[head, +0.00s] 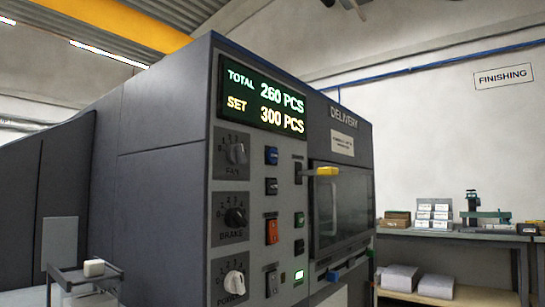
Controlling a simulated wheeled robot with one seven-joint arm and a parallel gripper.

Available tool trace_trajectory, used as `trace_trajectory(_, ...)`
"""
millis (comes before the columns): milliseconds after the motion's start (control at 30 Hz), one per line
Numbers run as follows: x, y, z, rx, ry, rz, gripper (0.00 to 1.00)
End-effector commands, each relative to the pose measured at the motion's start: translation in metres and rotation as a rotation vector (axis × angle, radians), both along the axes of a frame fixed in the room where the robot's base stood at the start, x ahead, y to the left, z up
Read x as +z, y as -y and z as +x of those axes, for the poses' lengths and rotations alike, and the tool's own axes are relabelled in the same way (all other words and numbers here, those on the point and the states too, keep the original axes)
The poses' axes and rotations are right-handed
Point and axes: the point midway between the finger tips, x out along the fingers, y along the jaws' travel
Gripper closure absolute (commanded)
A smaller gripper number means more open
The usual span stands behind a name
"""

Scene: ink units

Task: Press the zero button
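The grey control panel (259,195) fills the middle of the head view on the front of a dark machine. Its display (263,95) reads TOTAL 260 PCS and SET 300 PCS. Below it are several small controls: a blue button (272,155), a dark button (271,186), a green button (299,219), a black button (299,246) and a lit green one (299,277). Their labels are too small to read, so I cannot tell which is the zero button. My gripper is not in view.
Knobs for FAN (236,153), BRAKE (236,217) and power (235,283) line the panel's left side. An orange switch (271,231) sits beside them. A yellow handle (327,171) sticks out by the delivery door (342,205). A finishing bench (450,233) stands at right.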

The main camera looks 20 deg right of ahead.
Motion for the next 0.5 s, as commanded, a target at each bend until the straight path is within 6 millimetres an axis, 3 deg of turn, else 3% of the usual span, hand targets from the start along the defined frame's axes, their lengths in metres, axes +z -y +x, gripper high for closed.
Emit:
trace_trajectory(33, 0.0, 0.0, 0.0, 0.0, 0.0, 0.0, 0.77)
trace_trajectory(200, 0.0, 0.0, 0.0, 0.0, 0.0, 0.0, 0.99)
trace_trajectory(500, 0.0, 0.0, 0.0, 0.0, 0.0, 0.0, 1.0)
